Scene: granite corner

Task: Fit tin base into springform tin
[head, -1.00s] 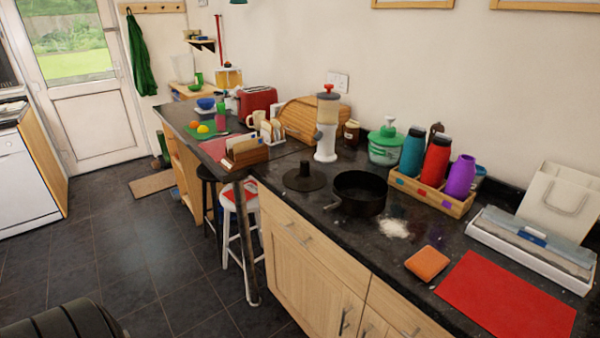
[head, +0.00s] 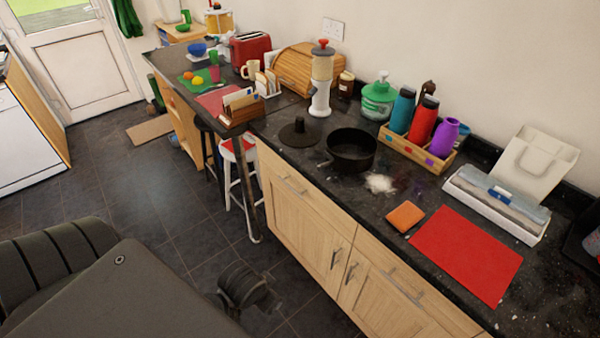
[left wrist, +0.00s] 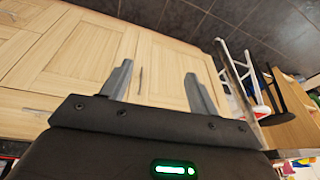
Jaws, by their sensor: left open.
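The springform tin (head: 351,152) is a black round pan standing on the dark counter, with a latch on its left side. The tin base (head: 301,136) is a dark flat disc with an upright knob in its middle, lying on the counter just left of the tin and apart from it. My left gripper (left wrist: 157,73) is open and empty in the left wrist view, its fingers in front of the wooden cabinet doors (left wrist: 88,63). Neither tin nor base shows in that view. My right gripper is in no view.
White powder (head: 380,183) lies right of the tin. An orange pad (head: 405,216) and a red mat (head: 465,254) lie nearer. A crate (head: 441,171) of bottles stands behind right, and a white grinder (head: 321,85) behind the base. A white stool (head: 237,150) stands by the cabinet.

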